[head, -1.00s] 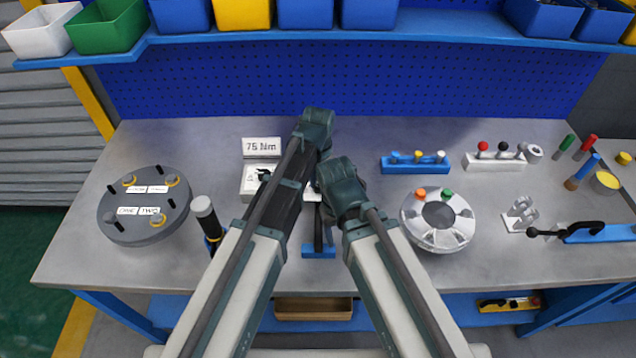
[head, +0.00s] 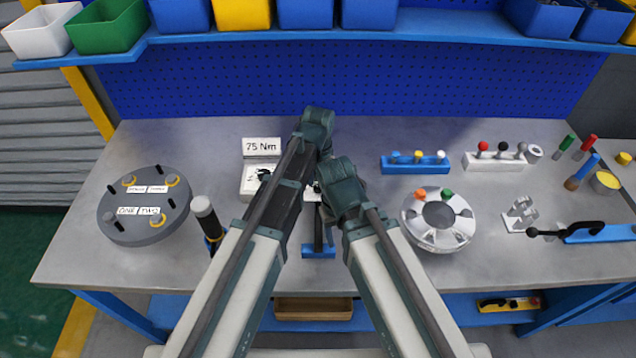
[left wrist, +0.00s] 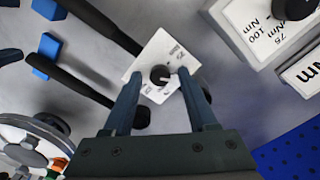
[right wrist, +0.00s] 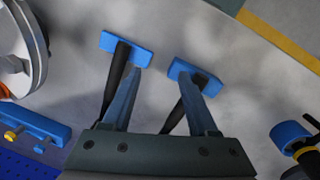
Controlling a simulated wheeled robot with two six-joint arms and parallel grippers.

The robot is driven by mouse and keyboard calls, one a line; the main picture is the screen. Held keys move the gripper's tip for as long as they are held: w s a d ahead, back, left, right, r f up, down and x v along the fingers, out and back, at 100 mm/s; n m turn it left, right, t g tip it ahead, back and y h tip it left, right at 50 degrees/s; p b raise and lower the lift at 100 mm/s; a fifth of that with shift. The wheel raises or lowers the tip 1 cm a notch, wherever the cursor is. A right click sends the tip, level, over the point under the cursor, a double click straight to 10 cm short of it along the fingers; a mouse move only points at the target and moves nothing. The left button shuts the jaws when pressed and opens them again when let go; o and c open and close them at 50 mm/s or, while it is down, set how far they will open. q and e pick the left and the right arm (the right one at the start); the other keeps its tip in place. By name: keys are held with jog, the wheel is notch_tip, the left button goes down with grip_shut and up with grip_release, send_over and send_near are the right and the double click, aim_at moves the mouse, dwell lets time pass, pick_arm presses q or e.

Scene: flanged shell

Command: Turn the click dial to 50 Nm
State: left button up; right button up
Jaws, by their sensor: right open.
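A small white dial plate (left wrist: 148,52) with a round black knob (left wrist: 160,76) shows in the left wrist view. The knob has a white pointer mark, and the small labels around it are too small to read. My left gripper (left wrist: 159,72) is open, with its fingertips on either side of the knob; I cannot tell whether they touch it. In the head view my arms mostly hide this plate. My right gripper (right wrist: 159,78) is open over black handles (right wrist: 119,72) on blue bases (right wrist: 126,46), with nothing clearly held.
A larger white box (head: 253,187) with a black knob stands left of my arms; the left wrist view shows 75 Nm and 100 Nm on it. Behind it a sign (head: 262,147) reads 75 Nm. A grey flange (head: 150,228) is at left, a silver ring (head: 408,227) at right.

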aim_at(318, 187)
pick_arm(q)
jog(key=shift+r, duration=0.15)
pick_arm(e)
jog(key=shift+r, duration=0.15)
pick_arm(q)
notch_tip(318, 187, up, 14)
jog(key=p, duration=1.4)
jog(key=shift+f, duration=0.2)
pick_arm(e)
notch_tip(318, 187, up, 14)
jog(key=shift+f, duration=0.2)
pick_arm(q)
jog(key=s+a+n, duration=0.4)
jog(key=s+a, duration=0.1)
jog(key=a, duration=0.4)
jog(key=s+a+n, duration=0.5)
jog(key=s+a, duration=0.1)
jog(key=a, duration=0.2)
jog(key=s+d+f+m+y+b, duration=0.1)
jog(key=s+d+f+m+b, duration=0.2)
jog(key=d, duration=0.7)
notch_tip(318, 187, down, 2)
jog(key=s+b, duration=0.2)
jog(key=shift+s+d+m, duration=0.3)
jog(key=shift+s+m, duration=0.05)
jog(key=shift+m, duration=0.05)
pick_arm(e)
notch_tip(318, 187, down, 5)
jog(key=shift+f, duration=0.1)
